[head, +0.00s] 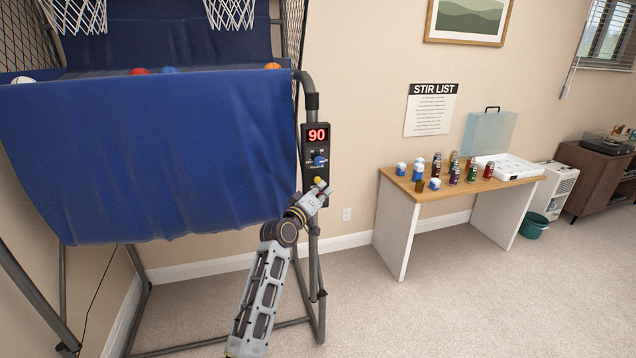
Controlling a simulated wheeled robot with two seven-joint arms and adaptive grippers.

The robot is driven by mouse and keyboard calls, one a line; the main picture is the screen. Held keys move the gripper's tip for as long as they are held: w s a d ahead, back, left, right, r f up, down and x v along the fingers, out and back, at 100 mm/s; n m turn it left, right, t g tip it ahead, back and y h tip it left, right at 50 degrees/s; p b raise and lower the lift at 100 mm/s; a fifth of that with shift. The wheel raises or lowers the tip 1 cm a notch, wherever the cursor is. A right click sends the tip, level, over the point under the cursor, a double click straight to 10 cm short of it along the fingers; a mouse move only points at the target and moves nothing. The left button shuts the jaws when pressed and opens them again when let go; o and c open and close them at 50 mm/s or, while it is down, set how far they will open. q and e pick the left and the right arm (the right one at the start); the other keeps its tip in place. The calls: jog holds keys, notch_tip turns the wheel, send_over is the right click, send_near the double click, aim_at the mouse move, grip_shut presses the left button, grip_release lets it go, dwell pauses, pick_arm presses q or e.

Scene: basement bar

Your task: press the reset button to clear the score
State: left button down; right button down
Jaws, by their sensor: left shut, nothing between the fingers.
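The arcade basketball machine has a black control box (307,170) on its right post. A red display (317,135) on the box reads 90. Below the display are small switches and a round blue button (320,160). A yellow knob or button (319,181) shows lower on the box. I cannot read the labels, so I cannot tell which control is the reset. My left gripper (324,187) is shut and empty, just below the blue button and right beside the yellow part. I cannot tell whether it touches the box. My right gripper is not in view.
A blue cloth (140,160) hangs on the machine's frame, left of the box. Metal legs stand on the carpet. To the right, a wooden table (440,191) holds cans, small boxes and a white tray (512,168). Open carpet lies in front.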

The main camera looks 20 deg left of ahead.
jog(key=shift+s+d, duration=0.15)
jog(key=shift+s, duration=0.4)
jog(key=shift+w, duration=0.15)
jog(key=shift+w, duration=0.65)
pick_arm(q)
jog(key=shift+w+a, duration=0.2)
jog(key=shift+w, duration=0.1)
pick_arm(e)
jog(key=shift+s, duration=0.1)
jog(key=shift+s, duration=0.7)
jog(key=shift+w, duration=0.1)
